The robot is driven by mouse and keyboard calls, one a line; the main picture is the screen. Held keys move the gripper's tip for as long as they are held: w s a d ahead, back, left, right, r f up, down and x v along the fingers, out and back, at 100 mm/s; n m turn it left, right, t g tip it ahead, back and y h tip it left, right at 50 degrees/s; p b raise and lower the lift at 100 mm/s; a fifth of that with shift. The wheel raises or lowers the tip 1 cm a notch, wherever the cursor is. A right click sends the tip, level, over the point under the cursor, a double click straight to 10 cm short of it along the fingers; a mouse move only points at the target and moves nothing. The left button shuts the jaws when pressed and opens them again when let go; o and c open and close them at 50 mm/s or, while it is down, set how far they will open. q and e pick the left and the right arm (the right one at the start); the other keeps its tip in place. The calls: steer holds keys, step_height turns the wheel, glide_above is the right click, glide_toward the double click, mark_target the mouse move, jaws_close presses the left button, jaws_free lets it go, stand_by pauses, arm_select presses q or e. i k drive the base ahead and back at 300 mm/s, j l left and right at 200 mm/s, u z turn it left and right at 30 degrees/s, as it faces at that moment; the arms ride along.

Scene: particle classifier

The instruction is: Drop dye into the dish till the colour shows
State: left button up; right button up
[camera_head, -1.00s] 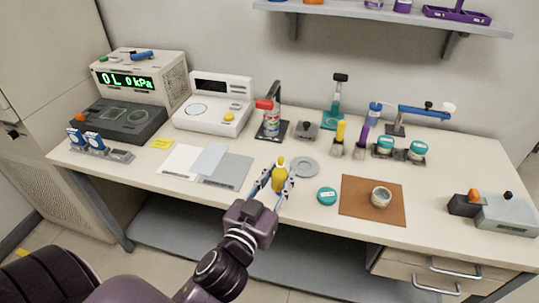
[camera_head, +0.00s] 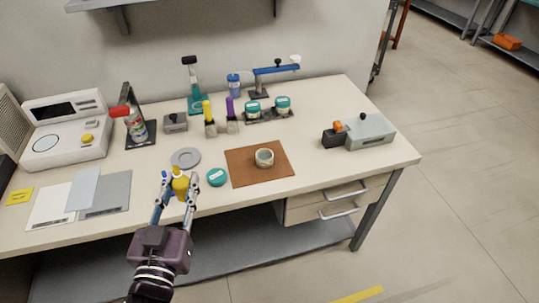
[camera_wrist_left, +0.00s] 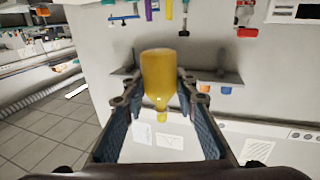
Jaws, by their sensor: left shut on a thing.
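My left gripper (camera_head: 177,190) is shut on a yellow bottle (camera_head: 181,184) over the front of the table, in front of a grey disc. In the left wrist view the bottle (camera_wrist_left: 158,76) sits between the two fingers, its narrow end towards the bottom of the picture. The dish, seemingly the small pale round cup (camera_head: 264,157), stands on a brown mat (camera_head: 240,173) to the right of the bottle, apart from it. What is inside the cup is too small to tell. My right gripper is in no view.
A teal round lid (camera_head: 217,177) lies between bottle and mat. The grey disc (camera_head: 186,158) lies behind the bottle. Yellow and purple handled brushes (camera_head: 209,119), teal-lidded jars (camera_head: 283,104) and a grey device (camera_head: 367,131) stand farther back.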

mark_target(264, 157)
steer(key=j+z, duration=0.15)
steer(key=z, duration=0.65)
steer(key=j+z, duration=0.85)
steer(key=j, duration=0.15)
steer(key=k+j, duration=0.1)
steer(key=j, duration=0.25)
steer(key=k+j+z, duration=0.1)
steer(key=j, duration=0.25)
steer(key=k+j, duration=0.15)
steer(key=j, duration=0.2)
